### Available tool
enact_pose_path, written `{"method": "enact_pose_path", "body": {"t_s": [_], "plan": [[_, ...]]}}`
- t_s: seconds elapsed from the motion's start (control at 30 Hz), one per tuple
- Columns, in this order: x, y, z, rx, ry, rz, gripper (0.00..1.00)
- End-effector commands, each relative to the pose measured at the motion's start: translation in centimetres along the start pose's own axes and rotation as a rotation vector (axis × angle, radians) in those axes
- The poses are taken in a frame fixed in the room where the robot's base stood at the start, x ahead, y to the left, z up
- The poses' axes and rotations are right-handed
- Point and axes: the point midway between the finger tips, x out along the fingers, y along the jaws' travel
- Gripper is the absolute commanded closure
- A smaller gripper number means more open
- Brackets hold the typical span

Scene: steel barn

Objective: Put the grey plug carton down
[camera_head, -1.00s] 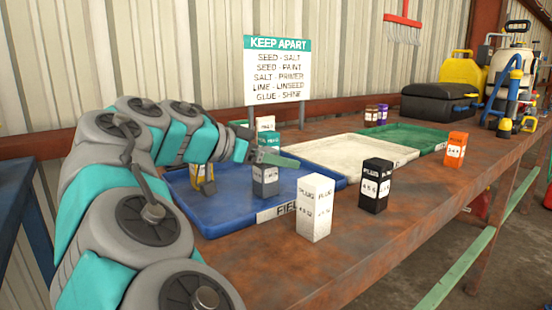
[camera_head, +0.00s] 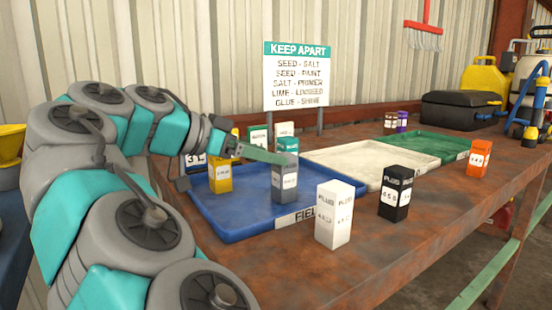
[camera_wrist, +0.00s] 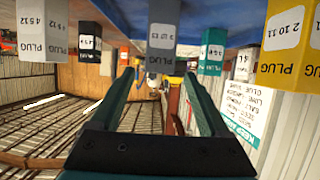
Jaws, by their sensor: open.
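The grey plug carton (camera_head: 285,180) stands upright in the blue tray (camera_head: 240,232), near its front right side. My gripper (camera_head: 268,154) is at the carton's top, on its left side in the head view; one finger shows there as a teal bar. In the wrist view, which looks upside down, my gripper (camera_wrist: 158,72) has its two fingers spread with nothing between them. The grey carton (camera_wrist: 163,35) shows just past the fingertips, in line with the gap. My arm hides part of the tray's left side.
White (camera_head: 334,215) and black (camera_head: 396,195) cartons stand in front of the trays; an orange one (camera_head: 479,158) is further right. The white tray (camera_head: 350,175) and green tray (camera_head: 455,155) look empty.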

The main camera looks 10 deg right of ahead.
Motion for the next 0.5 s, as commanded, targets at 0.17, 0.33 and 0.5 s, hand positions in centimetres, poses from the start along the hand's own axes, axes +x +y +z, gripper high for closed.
{"method": "enact_pose_path", "body": {"t_s": [0.17,0.33,0.5], "plan": [[-1.3,-0.1,0.0,0.000,-0.001,-0.002,0.21],[-2.8,0.0,-0.4,-0.001,-0.002,-0.002,0.21],[-3.6,0.0,-0.2,-0.001,-0.001,-0.001,0.21]]}}
